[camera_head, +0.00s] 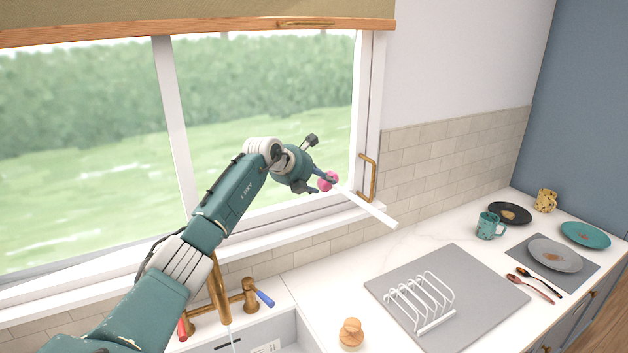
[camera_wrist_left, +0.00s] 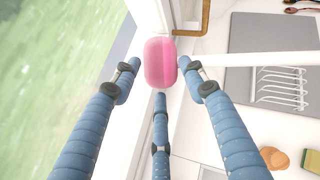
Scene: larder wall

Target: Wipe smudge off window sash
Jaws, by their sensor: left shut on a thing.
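My left gripper (camera_head: 318,181) is shut on a pink wiping tool (camera_head: 328,182), held in the air before the lower right part of the window. In the left wrist view the pink head (camera_wrist_left: 160,63) sits between the fingertips (camera_wrist_left: 163,84), and a white bar, seemingly its handle, runs off to the right. The white window sash (camera_head: 366,110) frames the pane; part of it shows beside the pink head in the wrist view (camera_wrist_left: 152,20). I cannot make out contact between them. No smudge is clearly visible. My right gripper is out of view.
A brass handle (camera_head: 373,180) juts out right of the tool. Below are a brass tap (camera_head: 218,295) and a sink. A white rack (camera_head: 420,300) stands on a grey mat (camera_head: 480,290); a wooden knob-shaped thing (camera_head: 351,333) is nearby. Mug (camera_head: 488,225) and plates stand right.

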